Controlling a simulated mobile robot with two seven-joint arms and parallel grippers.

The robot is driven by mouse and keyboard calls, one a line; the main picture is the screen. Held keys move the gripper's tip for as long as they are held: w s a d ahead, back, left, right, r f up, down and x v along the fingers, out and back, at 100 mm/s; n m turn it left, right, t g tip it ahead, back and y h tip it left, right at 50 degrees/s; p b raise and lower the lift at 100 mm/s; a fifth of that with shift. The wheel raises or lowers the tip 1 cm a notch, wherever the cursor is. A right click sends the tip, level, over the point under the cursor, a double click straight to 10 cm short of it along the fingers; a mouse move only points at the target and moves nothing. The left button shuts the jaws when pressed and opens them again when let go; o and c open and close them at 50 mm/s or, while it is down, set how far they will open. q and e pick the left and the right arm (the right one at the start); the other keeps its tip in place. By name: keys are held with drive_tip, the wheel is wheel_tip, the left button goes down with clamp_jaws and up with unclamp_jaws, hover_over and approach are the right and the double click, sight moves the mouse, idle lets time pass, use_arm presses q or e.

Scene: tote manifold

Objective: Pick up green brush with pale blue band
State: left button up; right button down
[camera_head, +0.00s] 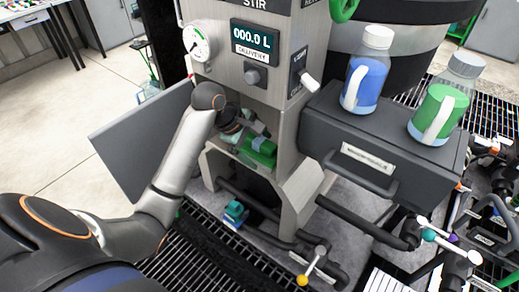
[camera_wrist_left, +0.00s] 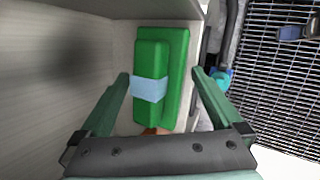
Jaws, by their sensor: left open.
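The green brush with a pale blue band (camera_head: 263,146) lies in the low open recess of the grey dispensing cabinet. In the left wrist view the green brush (camera_wrist_left: 176,65) is seen from above, its band around the narrower raised part. My left gripper (camera_head: 246,133) reaches into the recess beside the brush, partly hidden by my own wrist. In the left wrist view my left gripper (camera_wrist_left: 161,80) is open, with one finger on each side of the brush. I see no grip on it. My right gripper is not in view.
Recess walls (camera_wrist_left: 60,70) stand close on the left. A grey door panel (camera_head: 140,140) hangs open left of my forearm. A dark drawer box (camera_head: 385,140) carries a blue-labelled bottle (camera_head: 366,75) and a green-labelled bottle (camera_head: 444,100). A teal-and-blue object (camera_head: 235,213) lies below the cabinet.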

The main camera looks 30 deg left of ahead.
use_arm(q)
drive_tip(key=shift+f, duration=0.25)
idle(0.4)
drive_tip(key=c, duration=1.2)
